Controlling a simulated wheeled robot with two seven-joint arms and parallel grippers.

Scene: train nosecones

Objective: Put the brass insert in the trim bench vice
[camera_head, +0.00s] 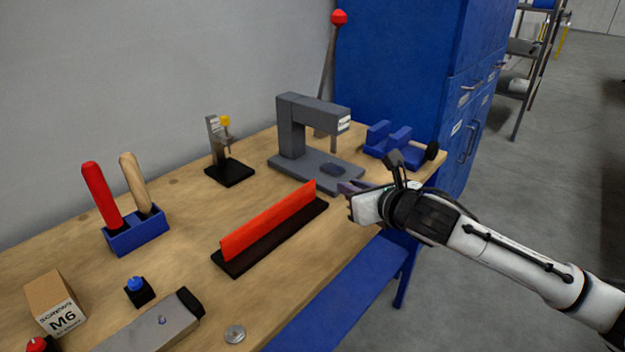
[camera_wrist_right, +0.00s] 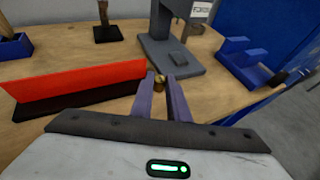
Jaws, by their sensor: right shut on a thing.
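The brass insert (camera_wrist_right: 160,81) is a small gold-coloured piece between my right gripper's fingertips in the right wrist view. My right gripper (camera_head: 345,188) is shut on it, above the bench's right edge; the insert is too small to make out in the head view. The blue vice (camera_head: 390,139) stands at the far right corner of the bench, with a black knob (camera_head: 431,150). It also shows in the right wrist view (camera_wrist_right: 243,66), to the right of and beyond the fingertips, apart from them. My left gripper is out of view.
A grey press (camera_head: 291,128) with a tall red-knobbed lever stands left of the vice. A red fence (camera_head: 268,222) on a black base lies left of my gripper. A blue holder (camera_head: 137,232), a small black stand (camera_head: 229,174) and a screw box (camera_head: 55,302) are further left.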

